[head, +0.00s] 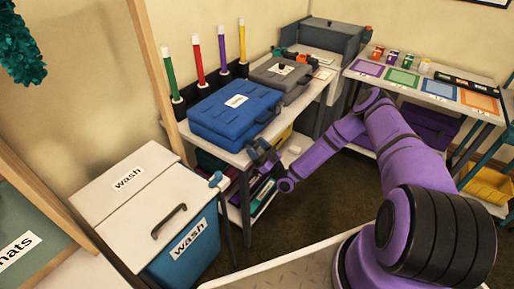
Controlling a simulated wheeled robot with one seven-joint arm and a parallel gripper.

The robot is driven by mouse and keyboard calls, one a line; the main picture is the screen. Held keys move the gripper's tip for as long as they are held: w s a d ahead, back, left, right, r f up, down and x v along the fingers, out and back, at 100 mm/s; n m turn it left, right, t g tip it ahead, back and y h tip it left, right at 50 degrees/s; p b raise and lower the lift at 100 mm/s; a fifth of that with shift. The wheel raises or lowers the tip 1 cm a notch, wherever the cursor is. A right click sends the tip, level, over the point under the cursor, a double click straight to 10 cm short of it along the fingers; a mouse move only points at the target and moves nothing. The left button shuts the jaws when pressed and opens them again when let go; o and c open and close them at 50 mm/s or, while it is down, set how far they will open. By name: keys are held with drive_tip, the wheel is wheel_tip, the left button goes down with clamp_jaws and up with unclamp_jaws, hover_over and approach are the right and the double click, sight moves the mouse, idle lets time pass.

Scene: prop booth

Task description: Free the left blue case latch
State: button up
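The blue case (222,118) lies closed and flat on the near end of the white table (240,157). It has a white label on its lid and a dark part, perhaps its handle, at the right side. Its latches are too small to make out in the head view. My gripper (258,152) is at the table's near edge, just below and in front of the case's right corner. Its fingers look dark and small against the table edge. I cannot tell whether they touch the case or are open or shut.
A grey case (280,75) lies behind the blue one. Several coloured sticks (198,60) stand in dark holders along the wall. A wash bin (185,245) stands at the left front, close to the table. A side table (422,82) with coloured mats is at the right.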

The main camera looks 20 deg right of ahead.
drive_tip(key=v, duration=1)
drive_tip(key=shift+s+d+f, duration=0.2)
drive_tip(key=shift+s+f, duration=0.05)
idle(0.3)
